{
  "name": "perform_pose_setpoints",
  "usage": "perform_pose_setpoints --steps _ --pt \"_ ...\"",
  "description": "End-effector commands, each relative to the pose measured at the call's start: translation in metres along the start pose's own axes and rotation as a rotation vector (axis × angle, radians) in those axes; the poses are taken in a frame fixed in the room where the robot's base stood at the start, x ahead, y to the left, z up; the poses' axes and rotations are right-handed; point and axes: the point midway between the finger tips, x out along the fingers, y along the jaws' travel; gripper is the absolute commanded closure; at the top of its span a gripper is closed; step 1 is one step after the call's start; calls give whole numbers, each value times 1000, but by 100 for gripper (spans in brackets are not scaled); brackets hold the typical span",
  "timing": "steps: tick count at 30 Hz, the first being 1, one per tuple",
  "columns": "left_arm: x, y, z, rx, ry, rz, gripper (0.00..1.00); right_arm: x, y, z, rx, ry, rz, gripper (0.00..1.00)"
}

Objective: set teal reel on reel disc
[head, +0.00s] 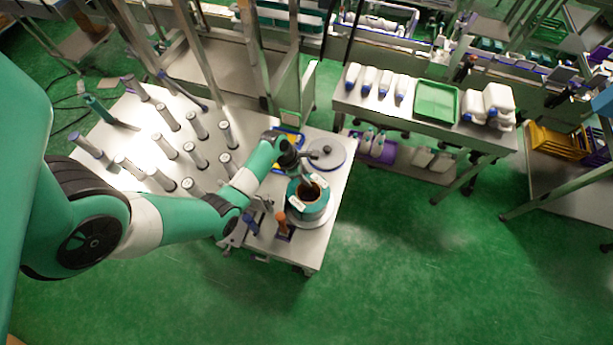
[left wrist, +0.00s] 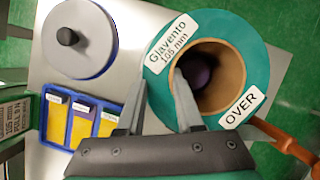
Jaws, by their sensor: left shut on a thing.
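The teal reel (head: 322,203) has a brown core and white labels; in the left wrist view the reel (left wrist: 250,65) reads "Glavento 105 mm" and "OVER". My left gripper (head: 299,176) is shut on its wall, one finger inside the core and one outside. A pale disc (head: 303,224) shows under the reel in the head view. A dark round knob (left wrist: 196,72) shows down inside the core. I cannot tell whether the reel rests on the disc or hangs just above it. My right gripper is not in view.
Another grey disc with a dark knob (head: 338,164) lies beside the reel and is bare. A blue tray with yellow compartments (left wrist: 86,122) and an orange-handled tool (left wrist: 285,140) are close by. Several upright posts (head: 165,146) fill the table's left side.

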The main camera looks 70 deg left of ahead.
Motion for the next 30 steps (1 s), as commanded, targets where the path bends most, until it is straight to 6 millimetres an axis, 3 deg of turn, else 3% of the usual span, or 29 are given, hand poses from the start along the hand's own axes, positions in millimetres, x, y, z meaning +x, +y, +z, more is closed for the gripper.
perform_pose_setpoints --steps 1,2,6,17,20,30 --pt "0 1 1 0 -5 2 100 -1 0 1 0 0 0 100" --pt "1 0 0 0 0 0 60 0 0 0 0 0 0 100" --pt "1 0 0 0 0 0 35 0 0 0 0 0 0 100" --pt "-5 0 1 0 -1 1 35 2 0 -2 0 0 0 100" --pt "-21 1 2 0 -2 3 35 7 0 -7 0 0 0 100" --pt "-100 1 2 -1 -2 4 35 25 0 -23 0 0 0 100"
